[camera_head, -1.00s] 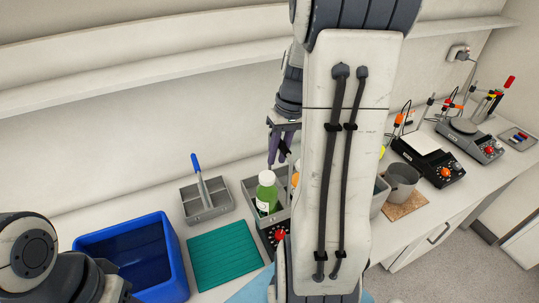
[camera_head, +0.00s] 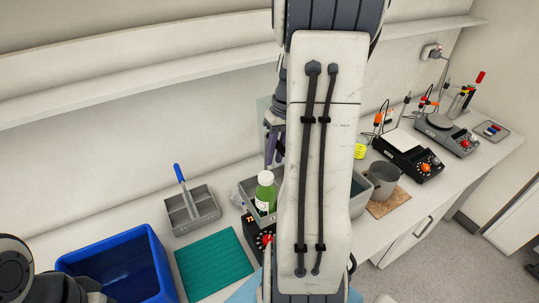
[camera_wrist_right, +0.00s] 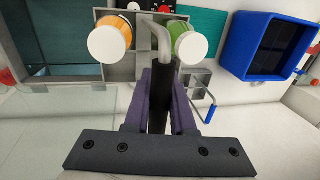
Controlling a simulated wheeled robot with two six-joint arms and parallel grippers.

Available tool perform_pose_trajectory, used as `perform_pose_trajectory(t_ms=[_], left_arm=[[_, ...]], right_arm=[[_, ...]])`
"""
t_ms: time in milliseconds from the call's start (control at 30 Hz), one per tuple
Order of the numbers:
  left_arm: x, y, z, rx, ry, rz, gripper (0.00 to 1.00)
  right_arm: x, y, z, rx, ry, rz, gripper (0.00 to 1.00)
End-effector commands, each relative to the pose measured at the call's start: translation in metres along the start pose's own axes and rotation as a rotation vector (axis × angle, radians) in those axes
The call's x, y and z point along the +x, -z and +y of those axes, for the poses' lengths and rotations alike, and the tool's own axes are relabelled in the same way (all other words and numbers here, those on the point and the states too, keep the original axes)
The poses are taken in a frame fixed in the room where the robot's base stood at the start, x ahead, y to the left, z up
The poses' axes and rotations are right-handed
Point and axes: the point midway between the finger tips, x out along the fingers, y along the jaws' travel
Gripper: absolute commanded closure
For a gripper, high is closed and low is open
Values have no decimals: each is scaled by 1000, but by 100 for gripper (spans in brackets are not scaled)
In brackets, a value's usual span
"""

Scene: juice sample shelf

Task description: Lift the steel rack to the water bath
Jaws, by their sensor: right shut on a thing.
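The steel rack is a grey tray (camera_wrist_right: 118,68) with a bent metal handle (camera_wrist_right: 155,38) and black grip. It carries a green bottle and an orange bottle (camera_wrist_right: 110,40), both white-capped. My right gripper (camera_wrist_right: 160,105), with purple fingers, is shut around the black grip. In the head view, the gripper (camera_head: 272,150) is above the rack (camera_head: 246,188) and green bottle (camera_head: 265,193); my arm hides the rest. What looks like the water bath, a tank with teal inside (camera_wrist_right: 60,55), lies left of the rack in the wrist view. My left gripper is out of view.
A blue bin (camera_head: 150,245), green mat (camera_head: 213,262) and grey divided tray (camera_head: 195,215) with a blue-handled tool are left of the rack. A black device with a red knob (camera_head: 256,238) is below it. A grey pot (camera_head: 383,180) stands right.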

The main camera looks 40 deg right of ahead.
Motion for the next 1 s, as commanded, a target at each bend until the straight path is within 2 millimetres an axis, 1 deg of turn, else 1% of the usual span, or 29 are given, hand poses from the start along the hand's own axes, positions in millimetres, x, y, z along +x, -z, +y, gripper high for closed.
perform_pose_trajectory(t_ms=[100,1000], left_arm=[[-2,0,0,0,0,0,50],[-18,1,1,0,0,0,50]], right_arm=[[-4,0,10,1,-1,4,100],[-18,1,77,1,-2,2,100]])
